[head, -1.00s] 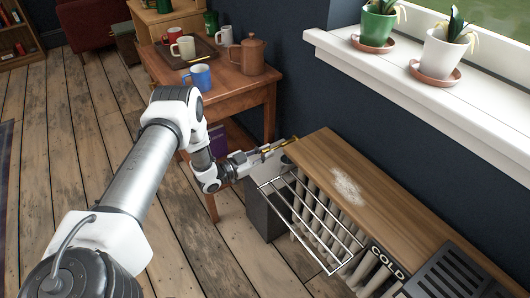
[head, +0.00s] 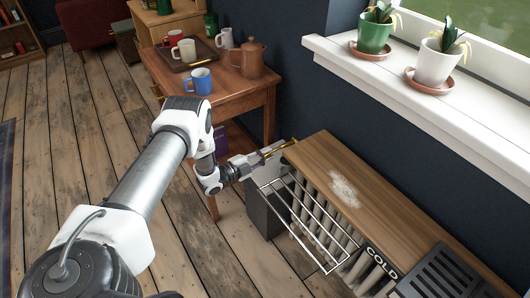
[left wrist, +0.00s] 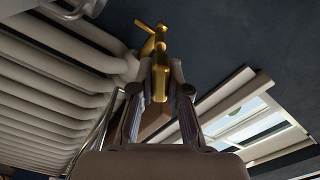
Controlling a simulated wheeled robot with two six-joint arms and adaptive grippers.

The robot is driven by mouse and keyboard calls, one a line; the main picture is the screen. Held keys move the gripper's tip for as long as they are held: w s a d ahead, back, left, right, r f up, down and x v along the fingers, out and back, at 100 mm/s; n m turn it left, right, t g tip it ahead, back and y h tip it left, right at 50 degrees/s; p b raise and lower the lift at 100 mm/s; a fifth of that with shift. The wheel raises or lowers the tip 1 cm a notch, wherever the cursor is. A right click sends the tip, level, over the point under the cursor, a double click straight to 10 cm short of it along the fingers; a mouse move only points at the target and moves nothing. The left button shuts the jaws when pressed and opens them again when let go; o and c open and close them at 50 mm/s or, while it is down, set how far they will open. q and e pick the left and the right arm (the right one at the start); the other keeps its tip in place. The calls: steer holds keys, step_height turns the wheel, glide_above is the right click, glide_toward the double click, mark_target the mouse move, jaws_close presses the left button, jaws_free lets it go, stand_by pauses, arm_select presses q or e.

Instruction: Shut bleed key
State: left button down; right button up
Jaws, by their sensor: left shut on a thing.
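The bleed key is a brass piece (head: 279,148) at the far left end of the radiator (head: 325,205), just beside the wooden top. In the left wrist view the brass key (left wrist: 160,62) runs up from between the fingers and ends in a small crosspiece near the radiator's end pipe. My left gripper (head: 262,157) is shut on the key; its two fingers also show in the left wrist view (left wrist: 160,88). The fingers hide part of the key. I cannot tell how far the key is turned. My right gripper is not in view.
A wire rack (head: 308,222) hangs on the radiator's front, close to my left wrist. A wooden table (head: 235,88) with several mugs and a copper-coloured pot (head: 250,58) stands behind the arm. A wooden shelf top (head: 352,185) covers the radiator. Floor at left is clear.

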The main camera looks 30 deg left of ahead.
arm_select(q)
steer(key=m+p, duration=0.1)
steer(key=m, duration=0.3)
steer(key=shift+p, duration=0.4)
steer(key=shift+f+m+p, duration=0.1)
steer(key=shift+m+p, duration=0.3)
steer(key=shift+m, duration=0.8)
steer(key=c, duration=1.1)
jaws_free()
steer(key=shift+c, duration=0.2)
steer(key=v, duration=1.2)
steer(key=shift+f, duration=0.15)
